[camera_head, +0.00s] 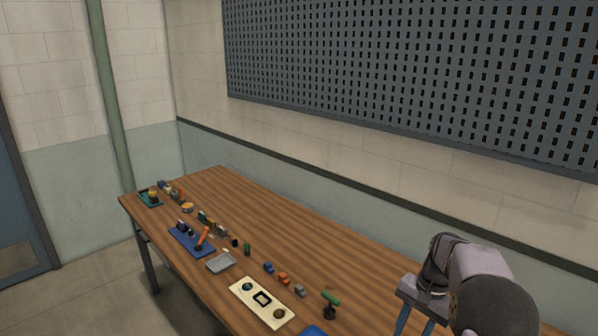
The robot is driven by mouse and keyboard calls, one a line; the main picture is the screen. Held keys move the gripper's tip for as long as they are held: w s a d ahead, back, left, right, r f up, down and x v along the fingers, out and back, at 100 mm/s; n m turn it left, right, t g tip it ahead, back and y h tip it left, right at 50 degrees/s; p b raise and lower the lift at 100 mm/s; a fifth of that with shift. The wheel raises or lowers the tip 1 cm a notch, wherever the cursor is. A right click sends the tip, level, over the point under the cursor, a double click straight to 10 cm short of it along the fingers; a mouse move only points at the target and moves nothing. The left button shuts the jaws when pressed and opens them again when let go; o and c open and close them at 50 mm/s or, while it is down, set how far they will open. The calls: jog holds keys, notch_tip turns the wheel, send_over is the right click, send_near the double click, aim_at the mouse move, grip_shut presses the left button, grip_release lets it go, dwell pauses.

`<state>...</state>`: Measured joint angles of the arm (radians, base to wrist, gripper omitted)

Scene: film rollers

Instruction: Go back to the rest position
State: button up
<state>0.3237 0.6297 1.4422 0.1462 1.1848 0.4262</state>
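My gripper (415,322) is at the lower right, pointing down over the near right part of the wooden table (290,225). Its two blue-grey fingers stand apart with nothing visible between them. The fingertips are cut off by the bottom edge of the picture. The gripper is well to the right of the objects on the table.
A cream board (247,304), a grey tray (221,263), a blue tray (184,239) and a green roller on a dark stand (330,302) sit along the front. Several small coloured pieces lie farther left. The table's back strip is clear. A pegboard (420,70) hangs behind.

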jog(key=s+a+f+n+h, duration=0.1)
jog(key=s+a+n, duration=0.45)
jog(key=s, duration=0.55)
jog(key=s+a+n+h, duration=0.1)
jog(key=s+a+n, duration=0.4)
jog(key=s, duration=0.7)
notch_tip(320, 180, down, 23)
jog(key=m+b, duration=0.1)
jog(key=b, duration=2.1)
jog(key=shift+w+a+r+t, duration=0.15)
jog(key=shift+w+a+t, duration=0.1)
jog(key=shift+a+t, duration=0.15)
jog(key=a+f+m+y+b, duration=0.2)
jog(key=a+f+b, duration=0.1)
jog(key=f+b, duration=1)
jog(key=a+f+m+y+b, duration=0.1)
jog(key=a+f+m+b, duration=0.2)
jog(key=f+b, duration=0.9)
jog(key=d+f+n+h+b, duration=0.1)
jog(key=d+f+n+b, duration=0.1)
jog(key=f+b, duration=0.9)
jog(key=d+f+n+h+b, duration=0.1)
jog(key=d+f+n+b, duration=0.2)
jog(key=f+b, duration=0.8)
jog(key=shift+d+f+h+b, duration=0.2)
jog(key=shift+d+h+b, duration=0.2)
jog(key=shift+d, duration=0.1)
